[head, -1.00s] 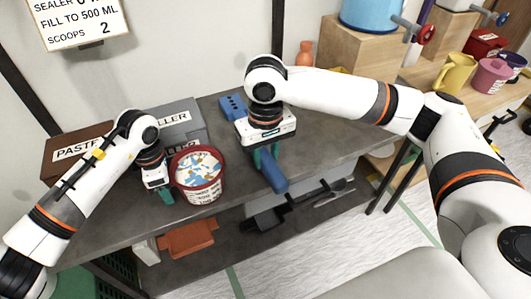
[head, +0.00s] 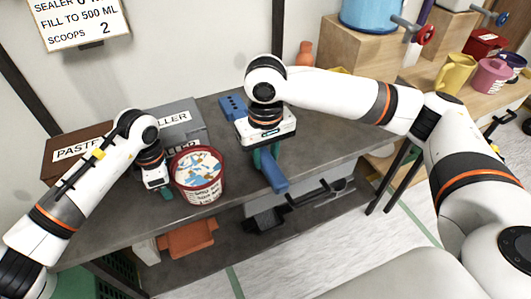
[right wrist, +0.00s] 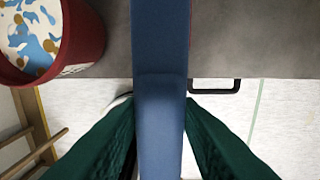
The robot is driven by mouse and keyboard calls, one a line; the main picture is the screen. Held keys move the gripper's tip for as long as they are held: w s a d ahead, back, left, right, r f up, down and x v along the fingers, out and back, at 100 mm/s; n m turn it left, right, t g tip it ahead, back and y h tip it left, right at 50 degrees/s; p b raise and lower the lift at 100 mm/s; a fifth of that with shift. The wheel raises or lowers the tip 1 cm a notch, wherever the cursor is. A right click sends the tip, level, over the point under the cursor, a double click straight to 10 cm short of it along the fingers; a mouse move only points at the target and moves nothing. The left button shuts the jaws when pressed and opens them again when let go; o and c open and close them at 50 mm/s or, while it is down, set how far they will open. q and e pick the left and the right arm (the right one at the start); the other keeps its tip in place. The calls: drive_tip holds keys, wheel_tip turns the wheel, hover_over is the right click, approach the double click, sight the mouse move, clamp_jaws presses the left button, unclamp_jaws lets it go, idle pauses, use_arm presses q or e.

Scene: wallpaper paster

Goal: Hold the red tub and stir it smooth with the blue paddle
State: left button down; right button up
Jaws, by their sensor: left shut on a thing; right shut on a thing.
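The red tub (head: 203,194) stands upright on the dark table, with a white label. Its contents are white with blue and ochre patches; it also shows in the right wrist view (right wrist: 84,38). My left gripper (head: 168,192) is at the tub's left side, shut on it; the contact is partly hidden. My right gripper (head: 265,158) is shut on the blue paddle (head: 273,175), to the right of the tub and apart from it. In the right wrist view the paddle (right wrist: 160,50) lies between the green fingers and extends over the table.
A brown box (head: 60,158) and a grey box (head: 185,117), both labelled, stand behind the tub. A blue block (head: 232,106) lies near the table's back. A black handle (right wrist: 215,88) projects at the front edge. Bare tabletop lies between tub and paddle.

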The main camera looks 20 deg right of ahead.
drive_tip(key=o, duration=0.4)
drive_tip(key=c, duration=0.6)
drive_tip(key=shift+o, duration=0.2)
drive_tip(key=shift+a, duration=0.1)
drive_tip(key=a+r+m+g+y, duration=0.2)
drive_tip(key=a+r+g+y, duration=0.15)
drive_tip(key=r, duration=0.55)
drive_tip(key=a+r+m+g+y, duration=0.25)
drive_tip(key=a+r+y, duration=0.2)
drive_tip(key=r, duration=0.45)
drive_tip(key=a+r+m+g+y, duration=0.25)
drive_tip(key=a+r+g, duration=0.2)
drive_tip(key=r, duration=0.35)
wheel_tip(320, 180, down, 12)
drive_tip(key=shift+w+r+n+t, duration=0.25)
drive_tip(key=shift+w+n+t, duration=0.1)
drive_tip(key=shift+w+n, duration=0.05)
